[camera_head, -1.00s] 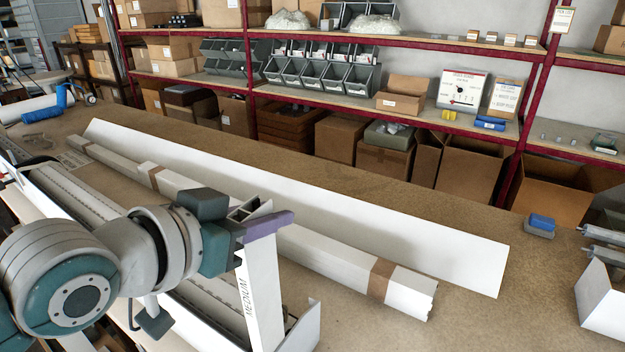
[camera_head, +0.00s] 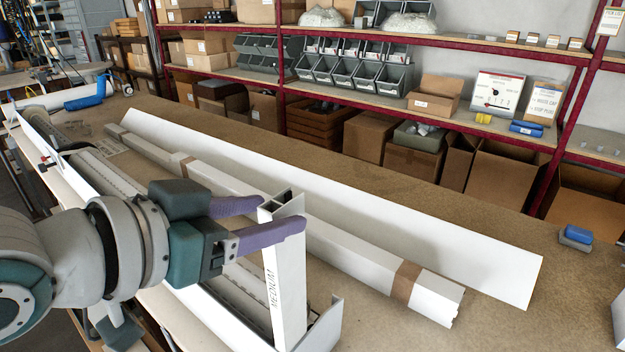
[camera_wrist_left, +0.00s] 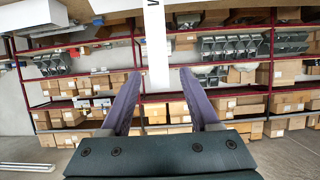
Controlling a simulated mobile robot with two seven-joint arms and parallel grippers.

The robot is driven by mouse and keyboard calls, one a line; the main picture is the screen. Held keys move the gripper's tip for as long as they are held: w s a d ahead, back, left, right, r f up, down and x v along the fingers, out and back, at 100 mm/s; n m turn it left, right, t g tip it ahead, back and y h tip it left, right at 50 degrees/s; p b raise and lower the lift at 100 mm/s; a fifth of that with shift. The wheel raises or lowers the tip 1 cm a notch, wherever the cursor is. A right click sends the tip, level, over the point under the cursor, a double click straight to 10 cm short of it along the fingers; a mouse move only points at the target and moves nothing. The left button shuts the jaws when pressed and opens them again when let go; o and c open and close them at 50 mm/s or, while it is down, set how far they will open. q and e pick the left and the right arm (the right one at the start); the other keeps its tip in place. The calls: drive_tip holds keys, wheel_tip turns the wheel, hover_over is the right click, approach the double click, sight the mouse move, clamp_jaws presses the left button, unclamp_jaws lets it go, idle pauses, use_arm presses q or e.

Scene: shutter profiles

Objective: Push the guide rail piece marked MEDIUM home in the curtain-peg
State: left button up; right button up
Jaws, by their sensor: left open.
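The guide rail piece marked MEDIUM (camera_head: 289,285) is a white hollow profile standing upright in the head view, its open top end showing. Its lower end is inside or beside the end of a long white channel assembly (camera_head: 325,326); I cannot tell how it is seated. My left gripper (camera_head: 262,215) is open, with purple fingers on either side of the rail near its top. In the left wrist view, the rail (camera_wrist_left: 156,45) shows between the spread fingers (camera_wrist_left: 160,80), with gaps beside it. I cannot pick out the curtain-peg. My right gripper is out of view.
Behind the rail lie a long white box (camera_head: 335,235) with brown tape and a long white panel (camera_head: 400,225) on the brown bench. A blue block (camera_head: 578,234) sits at the right. Shelves with bins and cartons (camera_head: 434,97) stand behind.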

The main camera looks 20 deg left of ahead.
use_arm(q)
drive_tip(key=shift+v, duration=2.15)
